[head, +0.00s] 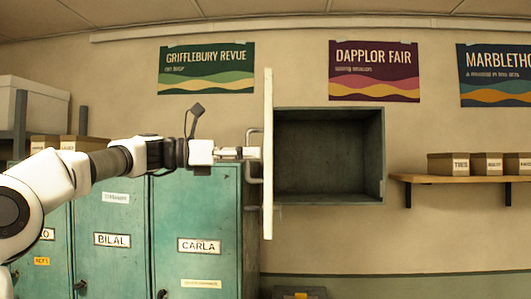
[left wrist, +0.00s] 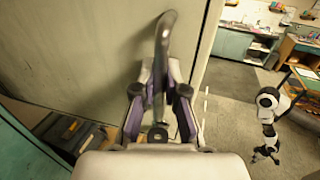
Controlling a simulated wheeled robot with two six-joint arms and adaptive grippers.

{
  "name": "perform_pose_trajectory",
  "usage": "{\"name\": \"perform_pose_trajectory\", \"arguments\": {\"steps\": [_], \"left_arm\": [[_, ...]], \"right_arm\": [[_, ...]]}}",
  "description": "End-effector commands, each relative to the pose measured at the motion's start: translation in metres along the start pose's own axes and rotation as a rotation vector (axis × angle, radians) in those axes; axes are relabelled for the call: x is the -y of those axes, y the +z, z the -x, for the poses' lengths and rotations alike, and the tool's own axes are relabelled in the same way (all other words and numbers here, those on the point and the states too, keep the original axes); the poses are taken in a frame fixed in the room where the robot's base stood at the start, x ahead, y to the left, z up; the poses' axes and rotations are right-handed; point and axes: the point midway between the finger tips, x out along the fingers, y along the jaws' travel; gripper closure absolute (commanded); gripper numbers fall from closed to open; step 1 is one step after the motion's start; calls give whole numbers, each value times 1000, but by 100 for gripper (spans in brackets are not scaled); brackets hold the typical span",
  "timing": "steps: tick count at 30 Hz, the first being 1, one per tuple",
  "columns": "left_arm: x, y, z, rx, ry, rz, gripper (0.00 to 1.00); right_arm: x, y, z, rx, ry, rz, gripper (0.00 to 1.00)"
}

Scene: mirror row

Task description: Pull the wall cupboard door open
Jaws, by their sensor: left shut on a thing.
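The wall cupboard (head: 330,160) is open, and its dark green, box-like inside looks empty. Its pale door (head: 268,90) stands edge-on at the left of the opening, swung out from the wall. A grey bar handle (head: 254,131) is on the door's left-hand face. My left gripper (head: 250,153) is at the middle of this handle. In the left wrist view, the gripper's purple-lined fingers (left wrist: 160,97) are shut on the handle (left wrist: 163,45), with the door's face (left wrist: 90,50) behind. My right gripper (left wrist: 266,154) shows small in the left wrist view, too small to read its fingers.
Teal lockers (head: 198,220) stand below and left of the door, close to my left arm. A wooden shelf (head: 470,180) with several boxes is on the wall at right. A dark crate (left wrist: 72,135) is on the floor. Floor on the door's free side is open.

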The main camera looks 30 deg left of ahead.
Motion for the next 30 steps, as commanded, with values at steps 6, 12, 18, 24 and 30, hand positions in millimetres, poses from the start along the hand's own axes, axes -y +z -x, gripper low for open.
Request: {"name": "perform_pose_trajectory", "arguments": {"steps": [6,12,18,24,30], "left_arm": [[-2,-5,2,-9,-10,6,100],[-2,-5,1,-9,-10,5,100],[-2,-3,2,-5,-8,3,77],[-2,-1,7,-1,-7,2,77],[-3,-1,44,1,-6,2,77]], "right_arm": [[0,0,0,0,0,0,60],[0,0,0,0,0,0,60],[0,0,0,0,0,0,60],[0,0,0,0,0,0,60],[0,0,0,0,0,0,60]]}}
